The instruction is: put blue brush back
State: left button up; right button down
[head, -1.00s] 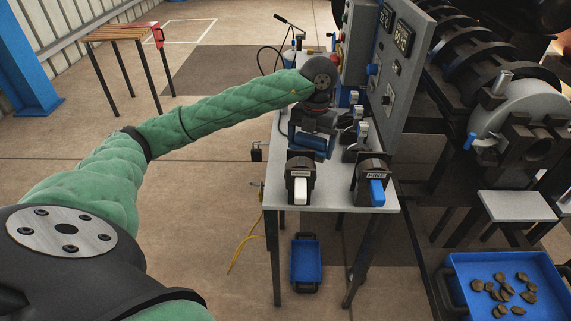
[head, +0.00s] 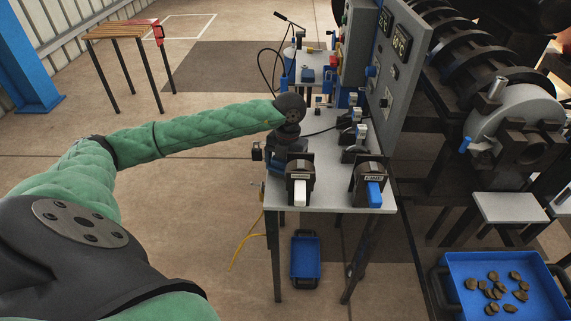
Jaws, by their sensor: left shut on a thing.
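My left gripper (head: 279,158) hangs at the left edge of the grey table (head: 335,201), pointing down, just behind the left black holder (head: 300,168). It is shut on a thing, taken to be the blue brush. The brush itself does not show now, hidden by the gripper and holder. The left holder has a white front piece (head: 299,192). The right black holder (head: 369,172) has a label and a blue front piece (head: 375,194). My right gripper is not in view.
A grey control panel (head: 397,75) stands along the table's right side, with several small clamp-like parts (head: 349,135) before it. A blue bin (head: 306,258) sits on the floor below. A blue tray (head: 460,300) of brown pieces stands at lower right.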

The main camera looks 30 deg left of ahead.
pick_arm(q)
jog(key=shift+f, duration=0.1)
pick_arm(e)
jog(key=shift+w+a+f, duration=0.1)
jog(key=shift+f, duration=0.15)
pick_arm(q)
jog(key=o, duration=0.8)
jog(key=shift+c, duration=0.2)
jog(key=shift+r, duration=0.2)
jog(key=shift+w+r, duration=0.15)
jog(key=shift+r, duration=0.2)
notch_tip(320, 180, up, 11)
jog(key=w+b, duration=0.1)
jog(key=b, duration=0.2)
jog(key=shift+w, duration=0.2)
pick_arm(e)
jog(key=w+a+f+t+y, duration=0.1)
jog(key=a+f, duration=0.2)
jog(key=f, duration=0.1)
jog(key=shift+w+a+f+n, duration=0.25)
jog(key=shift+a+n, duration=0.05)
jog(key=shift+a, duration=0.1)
pick_arm(q)
jog(key=shift+a, duration=0.1)
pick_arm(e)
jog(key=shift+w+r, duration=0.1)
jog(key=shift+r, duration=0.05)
